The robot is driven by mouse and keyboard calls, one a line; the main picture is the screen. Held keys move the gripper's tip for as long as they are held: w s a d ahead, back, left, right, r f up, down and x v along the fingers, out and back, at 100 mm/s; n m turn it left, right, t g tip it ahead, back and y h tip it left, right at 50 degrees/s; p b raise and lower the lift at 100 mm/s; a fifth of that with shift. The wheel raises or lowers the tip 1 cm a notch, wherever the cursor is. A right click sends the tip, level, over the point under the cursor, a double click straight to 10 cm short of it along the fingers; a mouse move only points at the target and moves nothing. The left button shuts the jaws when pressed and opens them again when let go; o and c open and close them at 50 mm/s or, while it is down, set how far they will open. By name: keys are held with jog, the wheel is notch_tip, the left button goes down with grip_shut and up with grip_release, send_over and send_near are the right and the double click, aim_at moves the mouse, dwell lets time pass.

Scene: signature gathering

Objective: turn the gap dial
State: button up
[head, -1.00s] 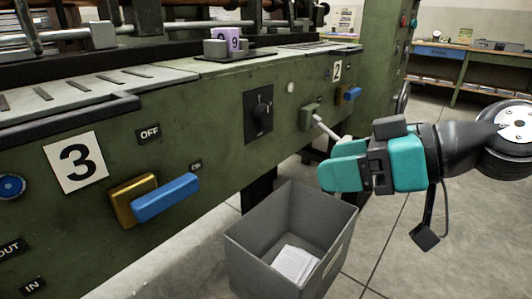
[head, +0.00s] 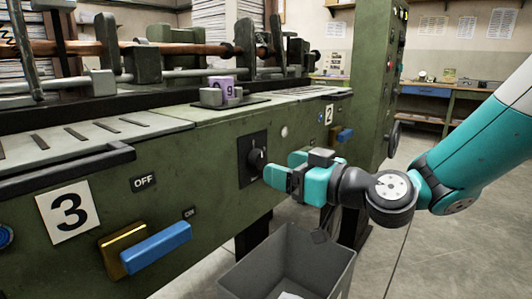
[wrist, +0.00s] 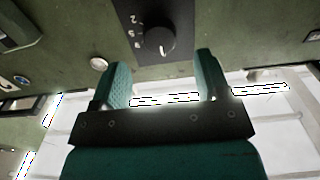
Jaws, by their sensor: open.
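The gap dial is a round black knob (head: 257,160) on a dark plate (head: 247,176) on the green machine front. In the wrist view the knob (wrist: 160,41) shows a white mark, with small white numerals to its left on the plate (wrist: 152,12). My gripper (head: 279,170) has teal fingers and is at the dial's right in the head view. In the wrist view the gripper (wrist: 163,78) is open and empty, its fingertips on either side below the knob. The knob appears just beyond the fingertips, not between them.
A grey bin (head: 290,262) stands on the floor below my gripper. A blue handle (head: 156,248) on a gold block sticks out at the left, near the "3" sign (head: 68,210). Another blue handle (head: 344,135) is beyond the dial.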

aim_at(262, 161)
jog(key=x, duration=0.5)
jog(key=shift+p, duration=0.4)
jog(key=c, duration=0.9)
